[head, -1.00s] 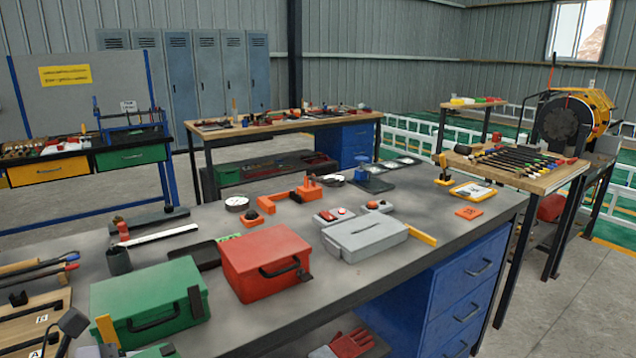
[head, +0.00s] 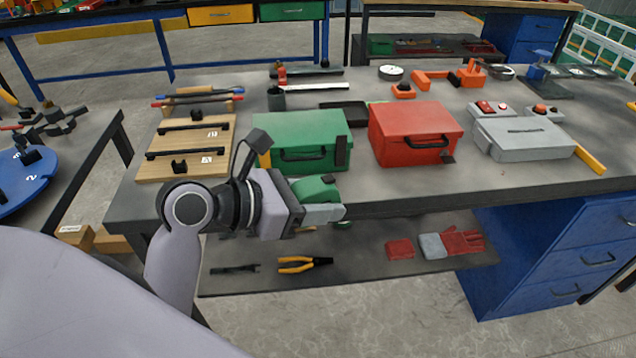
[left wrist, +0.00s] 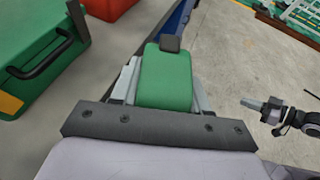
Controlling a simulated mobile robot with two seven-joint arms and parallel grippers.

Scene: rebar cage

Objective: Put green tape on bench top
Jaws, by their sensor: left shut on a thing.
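The green tape (head: 314,189) is a rounded green block with a dark tab. My left gripper (head: 325,212) is shut on it and holds it in front of the bench's front edge, by the green toolbox. In the left wrist view the green tape (left wrist: 165,80) sits between the fingers. The grey bench top (head: 480,182) lies behind and to the right of the gripper, with a bare strip along its front. My right gripper (left wrist: 262,107) shows small at the right of the left wrist view, apart from everything; its opening is unclear.
A green toolbox (head: 300,140), a red toolbox (head: 412,132) and a grey case (head: 525,138) stand on the bench. A wooden board (head: 185,148) lies at its left end. Pliers (head: 303,264) and gloves (head: 462,242) lie on the lower shelf.

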